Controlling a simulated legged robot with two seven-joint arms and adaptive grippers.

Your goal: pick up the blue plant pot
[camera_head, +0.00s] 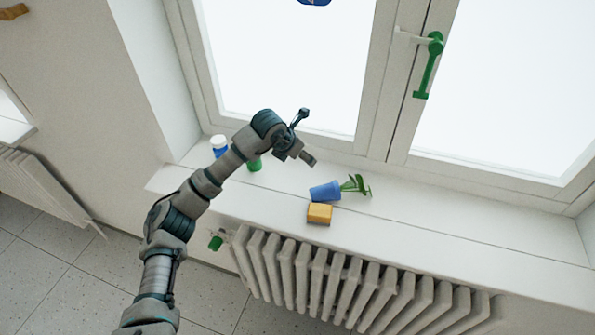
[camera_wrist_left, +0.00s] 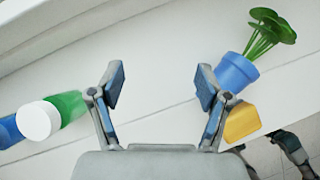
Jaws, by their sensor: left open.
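The blue plant pot (camera_head: 325,192) with a green plant lies tilted on its side on the white window sill in the head view. In the left wrist view the pot (camera_wrist_left: 234,72) is at the upper right, just beyond the right finger, with its leaves (camera_wrist_left: 268,28) pointing up. My left gripper (camera_head: 305,137) is above the sill, up and left of the pot in the head view. In the left wrist view my left gripper (camera_wrist_left: 160,85) is open, with nothing between its fingers. My right gripper is not in view.
A yellow block (camera_head: 319,213) sits right beside the pot, near the sill's front edge. A green bottle (camera_head: 254,165) and a white-capped blue bottle (camera_head: 219,146) stand at the left, partly near my arm. A radiator (camera_head: 340,285) is below; the sill's right side (camera_head: 480,225) is clear.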

